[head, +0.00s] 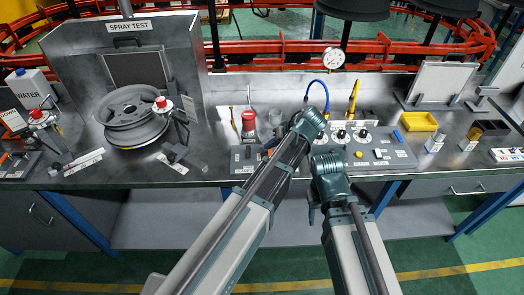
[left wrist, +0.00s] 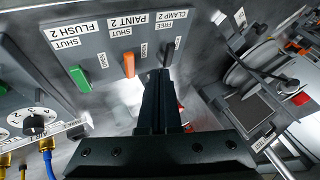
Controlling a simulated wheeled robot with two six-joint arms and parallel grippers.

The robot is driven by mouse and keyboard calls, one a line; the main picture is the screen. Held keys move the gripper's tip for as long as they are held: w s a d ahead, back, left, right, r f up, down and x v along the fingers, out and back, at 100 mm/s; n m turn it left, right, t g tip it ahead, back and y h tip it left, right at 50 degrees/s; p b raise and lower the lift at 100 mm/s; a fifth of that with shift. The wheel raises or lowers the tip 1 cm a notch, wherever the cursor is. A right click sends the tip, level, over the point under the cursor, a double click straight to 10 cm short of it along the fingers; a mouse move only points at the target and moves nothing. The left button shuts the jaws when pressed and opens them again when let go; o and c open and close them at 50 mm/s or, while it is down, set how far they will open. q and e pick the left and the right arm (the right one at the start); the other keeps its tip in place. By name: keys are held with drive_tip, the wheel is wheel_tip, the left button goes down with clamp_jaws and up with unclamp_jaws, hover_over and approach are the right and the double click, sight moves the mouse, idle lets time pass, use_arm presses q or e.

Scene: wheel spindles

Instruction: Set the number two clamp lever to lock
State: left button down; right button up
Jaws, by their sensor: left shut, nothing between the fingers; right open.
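The number two clamp lever (left wrist: 168,52) is a dark handle in the left wrist view, below the CLAMP 2 and FREE labels on a grey panel. The panel (head: 243,161) also shows in the head view, partly behind my left arm. My left gripper (left wrist: 160,76) is shut and empty, its fingertips close to the lever. I cannot tell whether they touch. The fingers hide the lever's far end and any label there. My right gripper (head: 312,213) is open and empty, low in front of the bench edge and mostly hidden by its wrist.
A green lever (left wrist: 80,78) and an orange lever (left wrist: 129,64) stand beside the clamp lever, under FLUSH 2 and PAINT 2. A dial panel (head: 375,158) lies to the right. A wheel (head: 130,128) sits in the spray booth, and a red container (head: 249,122) stands behind the lever panel.

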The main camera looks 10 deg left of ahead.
sight(248, 154)
use_arm(q)
drive_tip(key=b+x, duration=0.6)
drive_tip(key=x, duration=0.2)
drive_tip(key=shift+d, duration=0.1)
drive_tip(key=shift+b+x, duration=0.75)
drive_tip(key=shift+x, duration=0.25)
drive_tip(key=shift+s+r, duration=0.1)
drive_tip(key=shift+s+m, duration=0.1)
drive_tip(key=shift+m, duration=0.2)
